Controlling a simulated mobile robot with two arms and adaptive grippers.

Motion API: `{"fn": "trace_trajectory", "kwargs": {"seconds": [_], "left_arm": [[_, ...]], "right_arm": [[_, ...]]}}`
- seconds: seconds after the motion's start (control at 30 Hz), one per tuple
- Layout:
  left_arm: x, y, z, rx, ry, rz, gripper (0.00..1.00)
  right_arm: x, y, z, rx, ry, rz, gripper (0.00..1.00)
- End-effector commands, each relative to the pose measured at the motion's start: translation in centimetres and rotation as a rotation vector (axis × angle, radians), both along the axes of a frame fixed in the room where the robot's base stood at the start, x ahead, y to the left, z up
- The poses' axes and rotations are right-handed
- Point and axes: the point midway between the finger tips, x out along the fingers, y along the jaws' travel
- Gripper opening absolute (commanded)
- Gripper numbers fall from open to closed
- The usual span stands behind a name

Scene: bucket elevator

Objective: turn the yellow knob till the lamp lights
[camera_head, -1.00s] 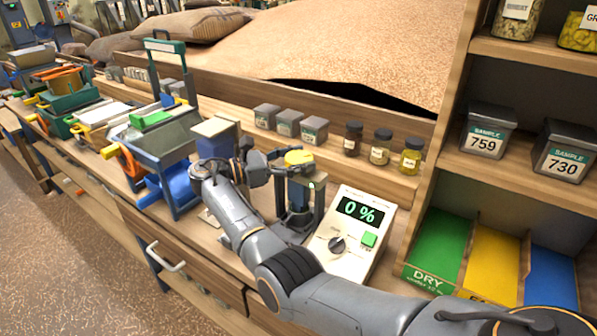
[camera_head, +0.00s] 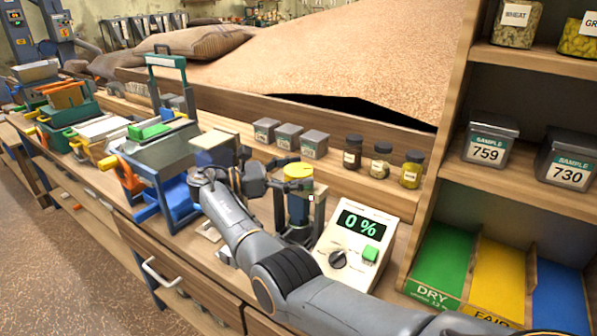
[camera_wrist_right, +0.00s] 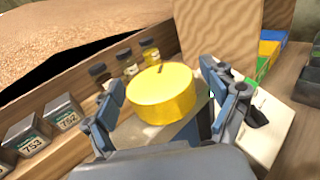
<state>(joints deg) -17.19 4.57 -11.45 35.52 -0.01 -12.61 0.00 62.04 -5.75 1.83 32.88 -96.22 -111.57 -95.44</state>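The yellow knob (camera_head: 298,170) is a short round cap on top of a small dark upright device on the bench. It also shows in the right wrist view (camera_wrist_right: 161,93), with a dark mark near its far edge. My right gripper (camera_head: 283,172) is at the knob. In the right wrist view its open fingers (camera_wrist_right: 164,98) stand on either side of the knob, with a gap visible at least on the right. A meter (camera_head: 354,245) beside the device reads 0 % in green. I cannot make out a lit lamp. My left gripper is not in view.
Several grey sample boxes (camera_head: 289,136) and small jars (camera_head: 381,160) line the ledge behind the knob. A blue-framed machine with an orange handle (camera_head: 127,172) stands left. A shelf with colored bins (camera_head: 497,275) bounds the right.

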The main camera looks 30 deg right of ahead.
Motion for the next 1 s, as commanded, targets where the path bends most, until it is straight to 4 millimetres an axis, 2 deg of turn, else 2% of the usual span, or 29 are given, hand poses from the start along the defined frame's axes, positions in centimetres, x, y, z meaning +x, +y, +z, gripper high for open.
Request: {"fn": "trace_trajectory", "kwargs": {"seconds": [0.27,0.37,0.73,0.9,1.0], "left_arm": [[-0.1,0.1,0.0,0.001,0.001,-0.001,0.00],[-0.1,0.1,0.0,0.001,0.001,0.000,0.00],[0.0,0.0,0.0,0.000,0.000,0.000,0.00],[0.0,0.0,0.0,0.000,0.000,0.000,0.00],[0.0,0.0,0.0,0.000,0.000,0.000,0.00]], "right_arm": [[0.0,0.0,0.2,-0.002,-0.002,0.001,0.86],[0.0,0.0,1.0,-0.002,-0.004,0.001,0.86],[0.0,0.0,7.8,-0.002,-0.005,0.000,0.86],[0.0,0.0,9.6,-0.002,-0.003,0.000,0.86],[0.0,-0.1,10.0,-0.001,0.000,0.000,0.86]]}}
